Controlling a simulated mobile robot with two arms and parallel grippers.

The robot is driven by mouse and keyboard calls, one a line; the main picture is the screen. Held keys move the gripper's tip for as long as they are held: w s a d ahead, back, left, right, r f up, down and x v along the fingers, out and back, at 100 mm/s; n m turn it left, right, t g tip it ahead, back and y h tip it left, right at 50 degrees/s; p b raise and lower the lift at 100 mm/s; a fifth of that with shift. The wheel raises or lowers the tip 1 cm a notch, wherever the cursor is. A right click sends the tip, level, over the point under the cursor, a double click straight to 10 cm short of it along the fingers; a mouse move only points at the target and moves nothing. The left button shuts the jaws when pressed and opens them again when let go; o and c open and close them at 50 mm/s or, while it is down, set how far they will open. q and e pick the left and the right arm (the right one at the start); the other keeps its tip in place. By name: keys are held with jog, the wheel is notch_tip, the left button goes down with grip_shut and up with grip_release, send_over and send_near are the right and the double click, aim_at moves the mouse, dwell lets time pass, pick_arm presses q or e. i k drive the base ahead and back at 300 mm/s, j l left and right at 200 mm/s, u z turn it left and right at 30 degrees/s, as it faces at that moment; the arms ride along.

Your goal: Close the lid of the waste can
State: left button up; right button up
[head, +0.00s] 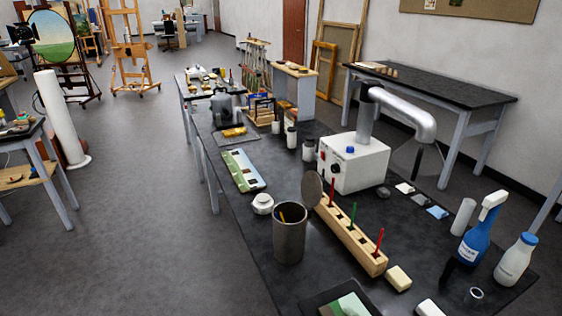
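The waste can (289,236) is a dark grey metal cylinder standing upright on the long black bench. A yellowish, stick-like thing shows inside its open mouth. Its round grey lid (312,188) stands raised and open at the back right of the rim. The lid's hinge is too small to make out clearly. Neither of my grippers shows in the head view.
A wooden block (351,236) with red and green sticks stands close right of the can. A white round jar (263,203) is at its left. A white box (353,162) with a silver duct stands behind. Spray bottle (482,229) and white bottle (515,260) are at right.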

aim_at(311, 187)
jog(key=l+u, duration=0.7)
jog(key=u, duration=0.2)
jog(key=k+l, duration=0.1)
jog(key=l, duration=0.3)
jog(key=l+u, duration=0.15)
jog(key=l, duration=0.3)
jog(key=k+l, duration=0.15)
jog(key=l, duration=0.25)
jog(key=k+l+u, duration=0.1)
jog(key=l, duration=0.3)
jog(key=k+l+u, duration=0.1)
jog(key=l, duration=0.3)
jog(key=k+l+z, duration=0.15)
jog(key=k+z, duration=0.15)
jog(key=z, duration=0.2)
jog(key=k+l+z, duration=0.3)
jog(key=z, duration=0.15)
